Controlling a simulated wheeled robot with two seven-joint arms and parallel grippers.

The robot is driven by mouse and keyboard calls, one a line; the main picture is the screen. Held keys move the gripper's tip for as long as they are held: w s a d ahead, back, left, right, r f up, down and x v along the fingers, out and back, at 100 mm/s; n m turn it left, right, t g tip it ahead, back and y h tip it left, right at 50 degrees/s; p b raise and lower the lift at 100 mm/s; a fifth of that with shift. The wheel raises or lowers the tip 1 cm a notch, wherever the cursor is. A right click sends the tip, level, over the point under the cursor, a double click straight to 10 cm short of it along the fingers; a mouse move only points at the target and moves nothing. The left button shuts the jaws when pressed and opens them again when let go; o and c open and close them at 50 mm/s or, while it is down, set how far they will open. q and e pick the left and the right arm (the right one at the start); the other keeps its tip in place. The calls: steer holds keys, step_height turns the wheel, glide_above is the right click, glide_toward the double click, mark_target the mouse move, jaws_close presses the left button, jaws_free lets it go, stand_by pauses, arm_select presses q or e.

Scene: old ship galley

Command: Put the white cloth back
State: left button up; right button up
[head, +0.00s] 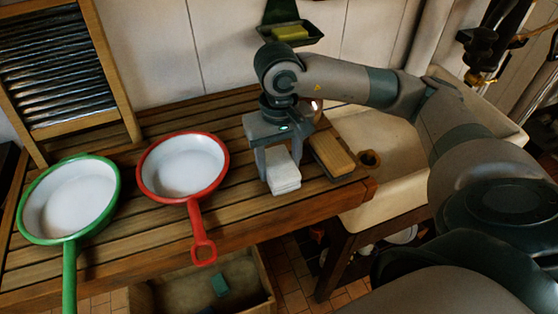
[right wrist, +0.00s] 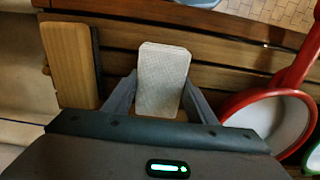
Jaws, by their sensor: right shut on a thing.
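The white cloth (head: 283,178) is a small folded block at the right part of the slatted wooden counter (head: 240,220). My right gripper (head: 278,165) points down over it, with its fingers on either side. In the right wrist view the cloth (right wrist: 163,75) sits between the two fingertips (right wrist: 160,92), and the gripper is shut on it. The cloth is at or just above the slats; I cannot tell whether it touches them. My left gripper is not in view.
A wooden block (head: 331,154) lies close right of the gripper. A red pan (head: 183,165) and a green pan (head: 70,198) stand to the left. A washboard (head: 60,70) leans at the back left. A wall dish (head: 291,35) holds a yellow-green sponge. A pale sink (head: 375,135) is at right.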

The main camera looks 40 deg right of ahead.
mark_target(279, 162)
steer(key=shift+f+b, duration=0.15)
steer(key=shift+b, duration=0.2)
steer(key=o, duration=1)
steer(key=shift+c, duration=0.2)
steer(key=shift+r+p, duration=0.25)
steer(key=shift+p, duration=0.1)
steer(key=shift+r+b, duration=0.35)
steer(key=shift+r, duration=0.15)
step_height(279, 162, up, 8)
steer(key=shift+r+b, duration=0.1)
steer(key=shift+b, duration=1.05)
steer(key=shift+r, duration=1.35)
